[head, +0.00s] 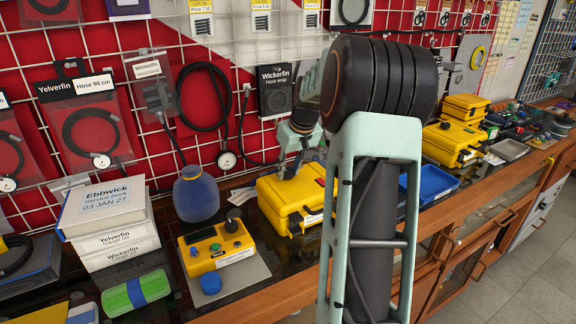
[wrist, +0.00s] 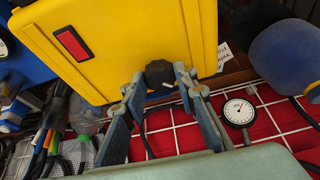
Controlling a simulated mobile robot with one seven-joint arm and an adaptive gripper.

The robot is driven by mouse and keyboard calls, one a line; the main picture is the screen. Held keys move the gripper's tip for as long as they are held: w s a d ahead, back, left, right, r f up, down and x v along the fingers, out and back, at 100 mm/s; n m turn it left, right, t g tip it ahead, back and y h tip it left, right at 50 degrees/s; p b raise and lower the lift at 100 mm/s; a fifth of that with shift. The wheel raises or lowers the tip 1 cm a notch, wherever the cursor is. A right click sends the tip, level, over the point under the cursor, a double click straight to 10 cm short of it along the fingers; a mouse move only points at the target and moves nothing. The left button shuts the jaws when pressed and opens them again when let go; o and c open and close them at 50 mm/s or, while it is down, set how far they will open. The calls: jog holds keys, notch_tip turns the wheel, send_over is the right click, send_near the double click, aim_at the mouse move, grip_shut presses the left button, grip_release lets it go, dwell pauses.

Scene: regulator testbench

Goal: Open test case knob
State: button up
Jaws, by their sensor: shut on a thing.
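The yellow test case (head: 284,207) stands on the bench in the middle of the head view, its lid down. It fills the upper part of the wrist view (wrist: 120,40), with a red label on it. My gripper (wrist: 160,76) is at the case's edge, its two fingers shut on the black test case knob (wrist: 159,73). In the head view my gripper (head: 305,150) is at the back of the case, partly hidden by my arm. The knob cannot be made out there.
A blue bottle (head: 194,194) stands left of the case, with a yellow control box (head: 217,247) in front of it. A blue tray (head: 431,183) and more yellow cases (head: 455,140) are to the right. A wire grid with hanging hoses and a gauge (wrist: 239,112) is close behind.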

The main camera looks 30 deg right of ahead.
jog(key=n, duration=0.1)
jog(key=n+y+p, duration=0.1)
jog(key=n, duration=0.1)
jog(key=n+y+p, duration=0.1)
jog(key=n, duration=0.1)
jog(key=shift+d+r, duration=0.1)
jog(key=shift+d, duration=0.15)
jog(key=shift+w+d+n+g+y+p, duration=0.1)
jog(key=shift+n+g+y+p, duration=0.35)
jog(key=shift+n, duration=0.6)
jog(key=shift+w+n+g+y+p, duration=0.2)
jog(key=shift+n+p, duration=0.3)
jog(key=shift+n, duration=0.55)
jog(key=shift+s, duration=0.15)
jog(key=o, duration=1.2)
jog(key=shift+c, duration=0.2)
jog(key=v, duration=1.2)
